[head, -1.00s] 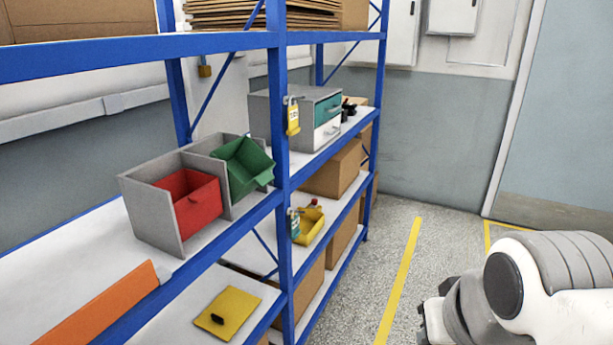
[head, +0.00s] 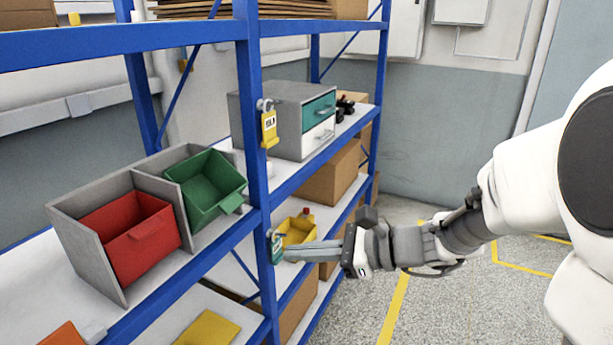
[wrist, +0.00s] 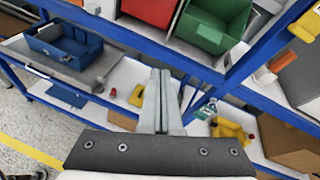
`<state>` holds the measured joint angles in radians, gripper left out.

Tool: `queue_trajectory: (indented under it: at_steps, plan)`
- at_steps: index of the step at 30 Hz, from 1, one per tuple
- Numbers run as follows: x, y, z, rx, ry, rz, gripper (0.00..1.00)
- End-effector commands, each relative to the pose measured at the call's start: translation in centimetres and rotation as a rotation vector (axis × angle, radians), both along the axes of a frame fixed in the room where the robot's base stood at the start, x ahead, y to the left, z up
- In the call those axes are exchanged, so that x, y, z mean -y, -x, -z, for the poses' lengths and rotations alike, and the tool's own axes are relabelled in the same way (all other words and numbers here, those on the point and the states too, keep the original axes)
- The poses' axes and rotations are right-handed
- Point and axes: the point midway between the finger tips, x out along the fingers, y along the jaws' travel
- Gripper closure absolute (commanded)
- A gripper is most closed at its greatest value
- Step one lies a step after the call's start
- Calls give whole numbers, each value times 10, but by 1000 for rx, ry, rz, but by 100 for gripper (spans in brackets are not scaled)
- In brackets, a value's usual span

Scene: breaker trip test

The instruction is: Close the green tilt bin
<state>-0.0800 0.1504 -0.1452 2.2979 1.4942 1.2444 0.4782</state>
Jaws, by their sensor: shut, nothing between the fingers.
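The green tilt bin (head: 207,187) sits in the right bay of a grey two-bay housing (head: 88,248) on the shelf, tipped outward with its open top showing. It also shows at the top of the wrist view (wrist: 213,22).
A blue rack post (head: 254,150) stands just right of the green bin, with a yellow tag (head: 269,128) hanging on it. A grey drawer unit (head: 305,118) is further right. A yellow bin (head: 298,230) is on the lower shelf near my gripper. The aisle floor is open.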

Motion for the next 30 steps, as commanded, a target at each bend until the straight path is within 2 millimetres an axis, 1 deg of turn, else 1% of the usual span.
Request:
queue_trajectory:
  at_steps: [1, 3, 6, 10, 13, 17, 27, 30]
  plan:
    - [0, -15, 6, -53, -52, 52, 100]
    - [1, -33, 9, -109, -119, 118, 100]
    - [3, -51, 13, -161, -184, 186, 100]
    - [4, -62, 16, -191, -224, 226, 100]
    - [-3, -66, 17, -194, -230, 230, 100]
    - [-23, -73, 21, -192, -228, 227, 100]
    - [-89, -100, 32, -192, -226, 227, 100]
    - [-100, -105, 19, -188, -228, 227, 100]
